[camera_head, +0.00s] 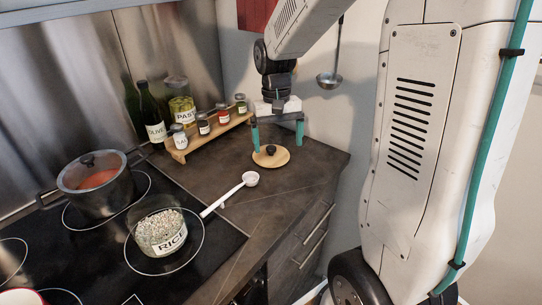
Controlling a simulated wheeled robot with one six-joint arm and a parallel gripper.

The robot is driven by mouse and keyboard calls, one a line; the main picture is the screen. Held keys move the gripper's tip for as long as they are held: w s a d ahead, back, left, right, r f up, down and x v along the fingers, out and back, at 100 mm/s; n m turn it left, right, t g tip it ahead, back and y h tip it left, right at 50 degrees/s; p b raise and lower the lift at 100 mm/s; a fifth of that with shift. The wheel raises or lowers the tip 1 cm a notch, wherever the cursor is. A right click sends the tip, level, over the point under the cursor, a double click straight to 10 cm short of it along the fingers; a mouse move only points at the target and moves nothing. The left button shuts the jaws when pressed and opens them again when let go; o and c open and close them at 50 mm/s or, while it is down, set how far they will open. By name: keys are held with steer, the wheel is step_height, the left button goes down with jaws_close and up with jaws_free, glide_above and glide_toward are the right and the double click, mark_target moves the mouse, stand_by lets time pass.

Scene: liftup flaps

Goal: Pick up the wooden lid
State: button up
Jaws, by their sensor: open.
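The wooden lid (271,160) is a round, light-brown disc with a dark knob on top. It lies flat on the dark counter near its right end. My gripper (277,147) points down over the lid with its two teal fingers wide apart. The knob shows between and slightly below the fingers. Nothing is held. I cannot tell the exact height of the fingertips above the counter.
A white ladle-like spoon (231,192) lies left of the lid. A glass rice jar (160,233) and a lidded pot (97,186) stand on the cooktop. A wooden rack (207,137) with several spice jars stands behind. A metal ladle (329,80) hangs at the wall.

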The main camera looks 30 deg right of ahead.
mark_target(271, 148)
steer(key=shift+m, duration=0.5)
steer(key=w+d+f, duration=0.1)
steer(key=w+f, duration=0.1)
steer(key=w, duration=0.1)
steer(key=w+d+f, duration=0.1)
steer(key=w, duration=0.1)
steer(key=shift+w+d, duration=0.15)
steer(key=shift+d, duration=0.15)
steer(key=shift+t, duration=0.8)
steer(key=w, duration=0.2)
steer(key=w+d, duration=0.1)
steer(key=w, duration=0.1)
steer(key=shift+r, duration=0.4)
steer(key=shift+m, duration=0.3)
steer(key=f, duration=0.7)
steer(key=shift+s+d+f, duration=0.1)
steer(key=shift+s+f, duration=0.1)
steer(key=shift+f, duration=0.15)
steer(key=shift+s, duration=0.15)
steer(key=c, duration=1.9)
